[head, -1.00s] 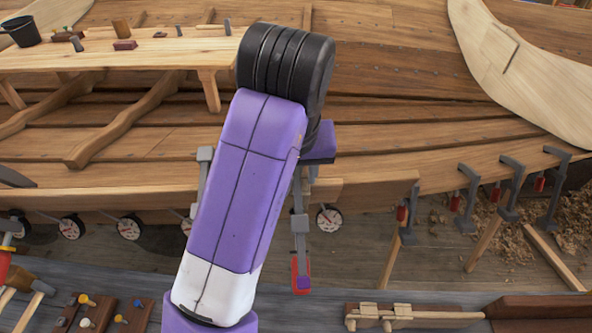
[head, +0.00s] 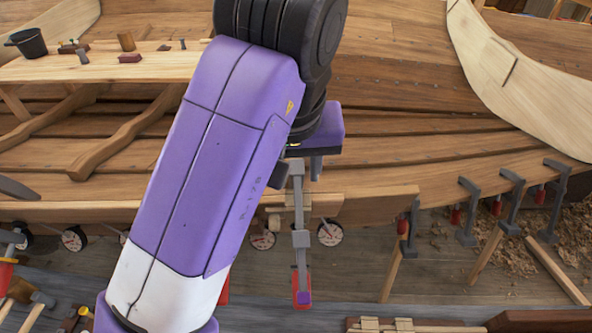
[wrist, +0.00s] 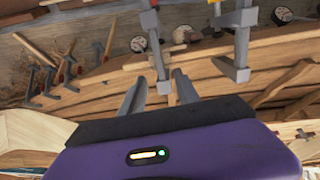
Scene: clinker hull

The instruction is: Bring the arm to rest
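My arm, purple and white with a black joint, crosses the middle of the head view. My gripper (head: 316,166) shows beyond the black joint, in front of the hull's lower planks, and is mostly hidden by my arm. In the wrist view its two grey fingers (wrist: 159,82) stand apart with nothing held between them. A grey clamp (head: 300,238) with a red and purple lower end hangs below the gripper in the head view. Clamps also show beyond the fingers in the wrist view (wrist: 234,45); I cannot tell whether any touches them.
The planked hull (head: 400,100) fills the back. A plank bench (head: 110,66) at upper left carries a black bucket (head: 30,43) and small tools. More clamps (head: 512,200) line the hull edge at right. A workbench (head: 380,316) runs along the front.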

